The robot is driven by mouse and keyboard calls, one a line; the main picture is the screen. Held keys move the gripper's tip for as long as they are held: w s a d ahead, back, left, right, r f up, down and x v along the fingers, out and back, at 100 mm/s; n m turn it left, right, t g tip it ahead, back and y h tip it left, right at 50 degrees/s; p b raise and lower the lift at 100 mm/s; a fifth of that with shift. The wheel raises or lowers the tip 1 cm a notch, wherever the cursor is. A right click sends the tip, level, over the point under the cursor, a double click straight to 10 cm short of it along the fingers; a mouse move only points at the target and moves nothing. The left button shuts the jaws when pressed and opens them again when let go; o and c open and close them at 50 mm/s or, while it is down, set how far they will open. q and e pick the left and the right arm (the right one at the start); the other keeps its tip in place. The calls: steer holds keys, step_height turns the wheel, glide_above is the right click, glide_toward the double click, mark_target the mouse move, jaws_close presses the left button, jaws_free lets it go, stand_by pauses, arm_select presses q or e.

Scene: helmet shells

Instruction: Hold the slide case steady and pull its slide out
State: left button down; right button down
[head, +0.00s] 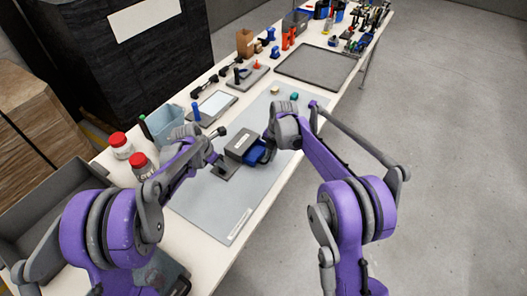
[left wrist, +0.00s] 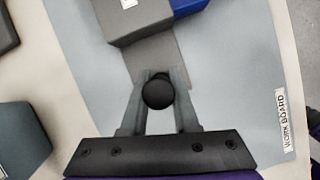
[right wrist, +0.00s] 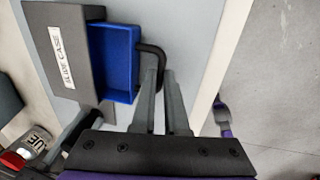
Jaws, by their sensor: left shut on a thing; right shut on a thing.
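The grey slide case (head: 241,142) sits on the work board, its label readable in the right wrist view (right wrist: 72,72). The blue slide (head: 254,156) stands partly out of the case; its open tray shows in the right wrist view (right wrist: 118,62). My left gripper (left wrist: 158,78) is shut on the black round knob (left wrist: 158,94) on the grey plate (left wrist: 162,58) reaching out from the case. My right gripper (right wrist: 165,68) is shut on the black bent handle (right wrist: 149,48) at the slide's outer end. In the head view, my right gripper partly hides the handle.
The light grey work board (head: 225,217) is clear in front of the case. Red-lidded jars (head: 121,146), a light blue bin (head: 164,122) and a white-topped tray (head: 214,104) stand along the left. Two small pieces, one teal (head: 294,96), lie farther back on the board.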

arm_select(q)
steer(key=shift+a, duration=0.1)
arm_select(e)
steer(key=c, duration=0.9)
jaws_free()
steer(key=r, duration=0.4)
steer(key=d+r, duration=0.1)
steer(key=r, duration=0.3)
steer(key=s+r, duration=0.1)
steer(key=r, duration=0.2)
steer(key=shift+d+r, duration=0.35)
steer(key=shift+r, duration=0.05)
arm_select(q)
steer(key=c, duration=0.6)
jaws_free()
steer(key=shift+r, duration=0.1)
